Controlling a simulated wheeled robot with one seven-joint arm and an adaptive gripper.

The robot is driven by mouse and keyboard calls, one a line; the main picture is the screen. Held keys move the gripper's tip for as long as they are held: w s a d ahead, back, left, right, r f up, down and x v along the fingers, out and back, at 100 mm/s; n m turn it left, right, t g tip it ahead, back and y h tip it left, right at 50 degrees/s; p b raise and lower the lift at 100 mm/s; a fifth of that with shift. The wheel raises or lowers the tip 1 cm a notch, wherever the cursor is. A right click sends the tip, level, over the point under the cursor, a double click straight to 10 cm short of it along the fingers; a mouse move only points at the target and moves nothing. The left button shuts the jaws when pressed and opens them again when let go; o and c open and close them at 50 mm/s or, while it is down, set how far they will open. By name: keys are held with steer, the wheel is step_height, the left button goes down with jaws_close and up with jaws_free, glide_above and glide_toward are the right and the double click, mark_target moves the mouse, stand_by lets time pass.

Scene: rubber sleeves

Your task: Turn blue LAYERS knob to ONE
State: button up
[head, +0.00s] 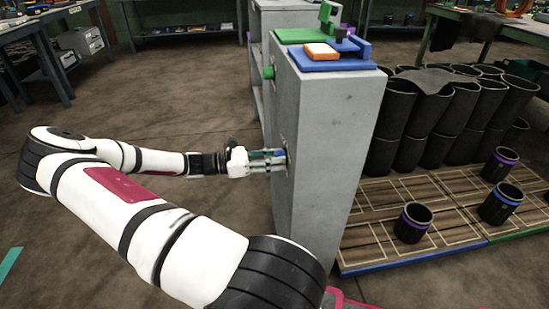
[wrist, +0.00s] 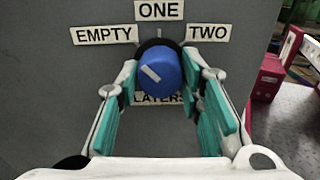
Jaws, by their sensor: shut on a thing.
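The blue LAYERS knob (wrist: 166,66) sits on the grey panel in the wrist view. Its short white mark is slanted, with its upper-left end toward the EMPTY label (wrist: 104,34). The ONE label (wrist: 159,10) is straight above the knob and the TWO label (wrist: 208,33) is to the upper right. The LAYERS label (wrist: 160,98) below is partly covered by the knob. My gripper (wrist: 163,82) has its teal fingers on both sides of the knob, shut on it.
The tall grey cabinet (head: 333,145) carries a green knob (head: 268,73) higher up and a blue and green fixture (head: 330,58) on top. Black sleeves (head: 413,222) stand on wooden pallets to the right. Floor left of the cabinet is open.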

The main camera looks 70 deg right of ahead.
steer(key=m+p, duration=0.2)
steer(key=m, duration=0.1)
steer(key=shift+m, duration=0.4)
steer(key=shift+m+p, duration=0.45)
steer(key=shift+m, duration=1.85)
steer(key=o, duration=1.2)
steer(key=shift+c, duration=0.2)
steer(key=shift+w, duration=0.15)
